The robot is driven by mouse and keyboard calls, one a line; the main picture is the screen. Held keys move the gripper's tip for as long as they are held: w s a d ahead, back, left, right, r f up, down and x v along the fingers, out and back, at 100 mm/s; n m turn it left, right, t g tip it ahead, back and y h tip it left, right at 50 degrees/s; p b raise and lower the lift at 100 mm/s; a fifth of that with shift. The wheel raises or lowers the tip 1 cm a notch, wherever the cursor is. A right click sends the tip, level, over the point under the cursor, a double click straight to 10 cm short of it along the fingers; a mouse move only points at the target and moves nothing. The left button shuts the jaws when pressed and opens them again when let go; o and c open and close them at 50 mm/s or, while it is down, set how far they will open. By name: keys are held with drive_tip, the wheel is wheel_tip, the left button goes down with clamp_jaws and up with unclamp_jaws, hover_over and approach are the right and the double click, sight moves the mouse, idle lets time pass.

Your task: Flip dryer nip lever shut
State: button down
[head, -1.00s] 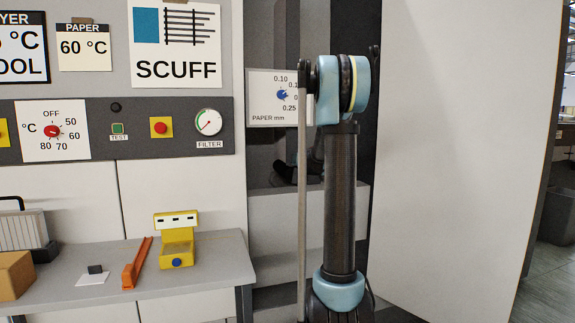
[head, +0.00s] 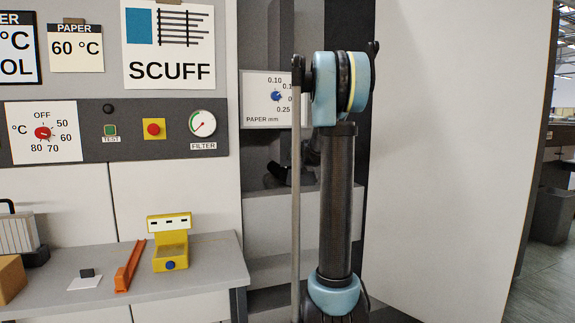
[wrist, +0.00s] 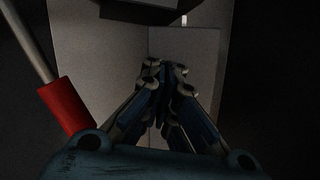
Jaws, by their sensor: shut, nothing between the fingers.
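A lever with a red grip (wrist: 67,106) and a thin pale metal rod slants along the left side of the wrist view. I take it to be the nip lever. My gripper (wrist: 168,72) is shut and empty in the middle of the wrist view, to the right of the red grip and apart from it. The fingertips point into a dim bay with pale grey panels. In the head view my own arm stands in front of the dryer's open bay, and I cannot make out the lever or the fingertips there.
A paper-thickness dial plate (head: 266,98) is beside my arm. A control panel (head: 90,145) with knob and gauge is further left. A grey shelf (head: 205,270) carries a yellow device (head: 170,245) and an orange bar (head: 131,266). A large pale panel (head: 450,150) stands at right.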

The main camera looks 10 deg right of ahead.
drive_tip(key=v, duration=0.8)
drive_tip(key=shift+d, duration=0.1)
drive_tip(key=s+a+f+n+g+y, duration=0.1)
drive_tip(key=s+a+f+g, duration=0.35)
drive_tip(key=s, duration=0.75)
drive_tip(key=s+a+f+n+g, duration=0.1)
drive_tip(key=s+a+f+g, duration=0.1)
drive_tip(key=s+a+f, duration=0.65)
drive_tip(key=s+d+f+g+h, duration=0.1)
drive_tip(key=s+d+f+g, duration=0.1)
drive_tip(key=s+f, duration=0.4)
drive_tip(key=s+d+f+m+g+h, duration=0.1)
drive_tip(key=s+f, duration=0.5)
drive_tip(key=s, duration=0.8)
drive_tip(key=s+d+f+g+h, duration=0.2)
drive_tip(key=s+f, duration=0.4)
drive_tip(key=s, duration=0.4)
drive_tip(key=shift+s+d+f+m+g, duration=0.25)
drive_tip(key=shift+d+g, duration=0.3)
drive_tip(key=shift+d, duration=0.55)
drive_tip(key=shift+w, duration=0.1)
